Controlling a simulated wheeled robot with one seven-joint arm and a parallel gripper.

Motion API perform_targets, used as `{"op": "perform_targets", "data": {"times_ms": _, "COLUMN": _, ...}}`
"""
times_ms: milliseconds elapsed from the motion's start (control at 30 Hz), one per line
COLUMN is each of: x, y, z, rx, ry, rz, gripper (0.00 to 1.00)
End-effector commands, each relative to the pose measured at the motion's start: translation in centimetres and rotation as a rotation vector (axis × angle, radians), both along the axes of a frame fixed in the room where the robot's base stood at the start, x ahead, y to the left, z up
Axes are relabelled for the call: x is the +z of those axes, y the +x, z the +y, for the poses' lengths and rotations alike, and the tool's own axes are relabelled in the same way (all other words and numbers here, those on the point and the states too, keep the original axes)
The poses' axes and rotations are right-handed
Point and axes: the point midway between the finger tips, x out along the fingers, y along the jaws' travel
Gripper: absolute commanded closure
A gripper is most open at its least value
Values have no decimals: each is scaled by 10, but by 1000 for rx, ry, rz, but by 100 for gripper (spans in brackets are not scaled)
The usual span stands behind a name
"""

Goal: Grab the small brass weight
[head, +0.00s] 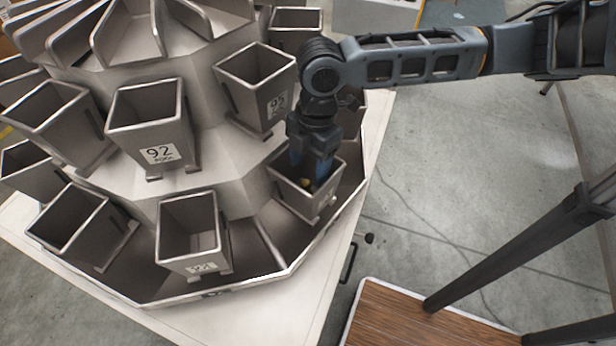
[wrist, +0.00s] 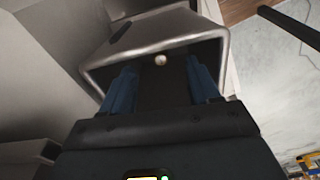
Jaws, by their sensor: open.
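The small brass weight (head: 306,184) shows as a yellowish spot inside a grey metal bucket (head: 288,194) on the lower right of the weigher. In the wrist view the weight (wrist: 160,60) is a small pale round knob within the dark bucket (wrist: 150,46). My gripper (head: 311,178) points down into the mouth of this bucket. In the wrist view its blue fingers (wrist: 160,82) are apart, one on each side of the weight's line, with nothing between them. The weight's lower part and any finger contact with the bucket walls cannot be made out.
Other grey buckets stand close by, including one marked 92 (head: 152,122), one marked 95 (head: 258,86) and a lower one (head: 190,232). Dark railing posts (head: 520,240) and a wooden platform (head: 410,318) lie to the right. Bare floor separates them from the weigher.

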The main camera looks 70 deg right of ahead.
Motion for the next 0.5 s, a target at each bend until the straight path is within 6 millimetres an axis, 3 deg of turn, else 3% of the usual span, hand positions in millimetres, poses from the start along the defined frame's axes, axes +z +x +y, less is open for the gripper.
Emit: {"op": "perform_targets", "data": {"times_ms": 500, "x": -59, "y": 2, "z": 7, "rx": 0, "ry": 1, "rz": 3, "gripper": 39}}
